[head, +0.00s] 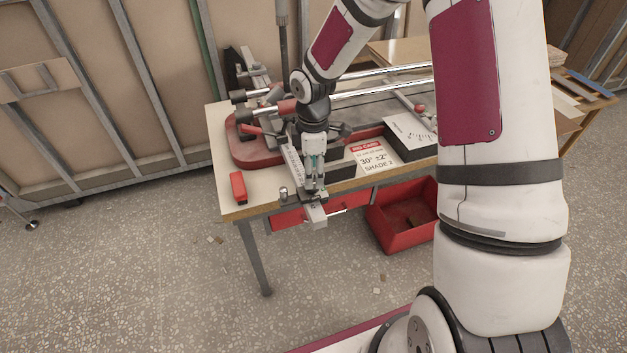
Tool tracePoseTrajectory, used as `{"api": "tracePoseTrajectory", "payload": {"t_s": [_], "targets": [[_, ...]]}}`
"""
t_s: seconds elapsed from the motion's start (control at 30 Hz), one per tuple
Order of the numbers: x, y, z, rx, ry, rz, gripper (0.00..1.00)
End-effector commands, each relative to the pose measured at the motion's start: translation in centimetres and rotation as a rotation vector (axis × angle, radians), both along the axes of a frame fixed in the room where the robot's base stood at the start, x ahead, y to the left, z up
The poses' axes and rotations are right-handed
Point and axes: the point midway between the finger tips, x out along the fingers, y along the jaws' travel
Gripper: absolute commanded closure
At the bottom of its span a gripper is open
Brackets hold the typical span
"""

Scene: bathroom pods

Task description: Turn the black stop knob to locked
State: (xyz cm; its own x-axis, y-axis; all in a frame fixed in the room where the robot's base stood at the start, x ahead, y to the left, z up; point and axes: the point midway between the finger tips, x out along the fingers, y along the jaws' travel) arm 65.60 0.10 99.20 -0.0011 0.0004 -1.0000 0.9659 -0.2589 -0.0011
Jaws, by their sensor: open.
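My gripper (315,186) points down over the front edge of the workbench (262,205). It is open, with its fingertips close above a grey metal bar (315,213) that juts out past the edge. I cannot tell whether the fingers touch anything. The black stop knob cannot be made out for sure; it may be hidden by the gripper. A pale ruler-like strip (292,160) runs back from there to the red-based cutting tool (250,150), partly behind my gripper.
A jig card (374,160) reads "30° ±2° SHADE 2". A white-topped box with a scale (410,132) stands right of it. A red block (238,188) and a small metal cylinder (283,194) are left of my gripper. A red bin (400,225) stands on the floor.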

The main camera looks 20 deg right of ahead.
Motion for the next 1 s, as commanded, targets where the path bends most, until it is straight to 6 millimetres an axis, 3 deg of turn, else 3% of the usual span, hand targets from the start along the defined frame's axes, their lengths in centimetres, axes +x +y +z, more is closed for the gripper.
{"api": "tracePoseTrajectory", "payload": {"t_s": [0.1, 0.3, 0.67, 0.9, 1.0], "targets": [[-0.1, 0.1, -2.0, 0.000, 0.003, 0.002, 0.48], [0.0, 0.0, -4.0, 0.000, 0.000, 0.001, 0.48], [0.0, 0.0, -4.5, 0.000, -0.001, 0.000, 0.48], [0.0, 0.0, -4.5, 0.000, -0.001, 0.000, 0.96], [0.0, 0.0, -4.5, 0.000, -0.001, 0.000, 0.96]]}}
